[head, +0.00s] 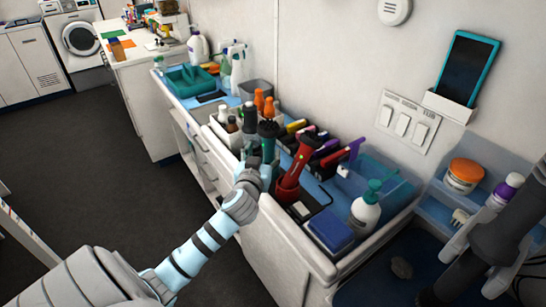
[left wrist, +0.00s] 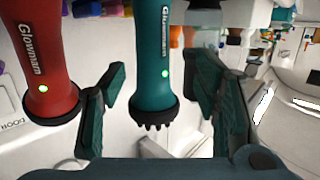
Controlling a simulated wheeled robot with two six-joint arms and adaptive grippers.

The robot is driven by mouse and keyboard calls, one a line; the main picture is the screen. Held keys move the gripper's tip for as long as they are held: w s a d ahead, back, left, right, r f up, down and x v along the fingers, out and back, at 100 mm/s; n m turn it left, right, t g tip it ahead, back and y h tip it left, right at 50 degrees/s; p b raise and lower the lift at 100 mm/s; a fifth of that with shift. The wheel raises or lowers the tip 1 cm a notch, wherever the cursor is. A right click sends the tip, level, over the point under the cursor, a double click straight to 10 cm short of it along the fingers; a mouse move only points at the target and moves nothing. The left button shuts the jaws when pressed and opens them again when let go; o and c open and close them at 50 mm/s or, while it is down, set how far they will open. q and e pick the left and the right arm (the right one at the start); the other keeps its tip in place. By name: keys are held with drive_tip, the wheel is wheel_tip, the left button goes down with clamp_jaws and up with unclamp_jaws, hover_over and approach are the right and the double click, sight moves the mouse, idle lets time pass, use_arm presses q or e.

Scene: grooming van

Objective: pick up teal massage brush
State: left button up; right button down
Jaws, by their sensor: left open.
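The teal massage brush (left wrist: 153,70) shows in the left wrist view with its dark pronged end toward the camera and a green light on its body. My left gripper (left wrist: 162,72) is open, with one finger on each side of the brush. A gap shows between brush and fingers. In the head view the brush (head: 268,131) stands in the counter organizer just beyond my left gripper (head: 254,160), which partly hides it. A similar red device (left wrist: 50,70) is left of it in the wrist view, outside the fingers. My right gripper is not seen.
The red device (head: 300,165) stands close to the right of my left gripper in the head view. A pump bottle (head: 364,212) and a blue block (head: 330,231) are farther right. The dark floor (head: 90,160) at left is clear.

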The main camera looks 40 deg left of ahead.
sight(267, 148)
use_arm(q)
drive_tip(key=x, duration=0.4)
drive_tip(key=shift+w+d, duration=0.1)
drive_tip(key=shift+w, duration=0.4)
drive_tip(key=shift+r, duration=0.15)
clamp_jaws()
